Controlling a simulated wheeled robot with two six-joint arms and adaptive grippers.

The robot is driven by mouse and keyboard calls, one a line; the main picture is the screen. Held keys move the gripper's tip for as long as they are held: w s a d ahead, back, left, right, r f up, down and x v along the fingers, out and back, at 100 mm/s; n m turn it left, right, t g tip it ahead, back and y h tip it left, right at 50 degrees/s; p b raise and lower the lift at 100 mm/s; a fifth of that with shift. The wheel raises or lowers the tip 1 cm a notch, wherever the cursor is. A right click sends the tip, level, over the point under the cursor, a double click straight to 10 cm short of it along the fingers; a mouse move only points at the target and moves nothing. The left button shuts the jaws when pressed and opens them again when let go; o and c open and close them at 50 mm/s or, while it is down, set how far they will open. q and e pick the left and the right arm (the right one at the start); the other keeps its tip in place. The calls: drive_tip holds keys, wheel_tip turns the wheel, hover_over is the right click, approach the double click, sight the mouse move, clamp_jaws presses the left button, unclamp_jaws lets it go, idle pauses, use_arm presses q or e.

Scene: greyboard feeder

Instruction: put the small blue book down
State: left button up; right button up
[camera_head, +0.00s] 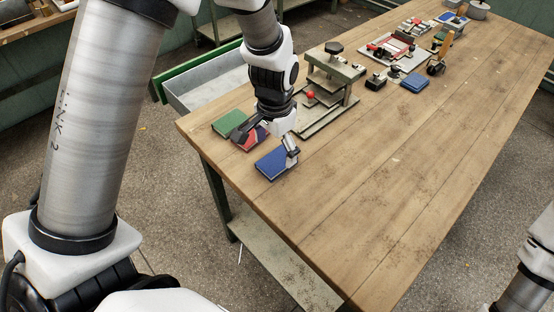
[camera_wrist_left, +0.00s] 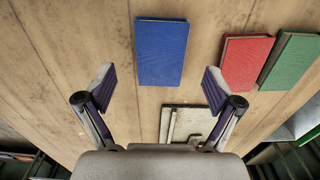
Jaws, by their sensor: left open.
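A small blue book (camera_head: 272,164) lies flat on the wooden table near its left edge; it also shows in the left wrist view (camera_wrist_left: 162,52). My left gripper (camera_head: 266,143) is open just by the book, and one fingertip overlaps the book in the head view. In the left wrist view, the spread fingers (camera_wrist_left: 160,84) have nothing between them, and the book lies beyond the tips. The height of the fingers above the book is hard to tell. My right gripper is out of view.
A red book (camera_wrist_left: 248,60) and a green book (camera_wrist_left: 292,58) lie beside the blue one. A press-like fixture with a red knob (camera_head: 311,95) stands behind. The table's near right part (camera_head: 375,190) is clear.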

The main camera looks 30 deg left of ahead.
sight(277, 159)
use_arm(q)
drive_tip(key=f, duration=0.4)
drive_tip(key=shift+w+f, duration=0.2)
drive_tip(key=shift+w, duration=0.15)
drive_tip(key=shift+s+r, duration=0.15)
drive_tip(key=shift+s, duration=0.05)
drive_tip(key=c, duration=1.4)
drive_tip(key=shift+w, duration=0.1)
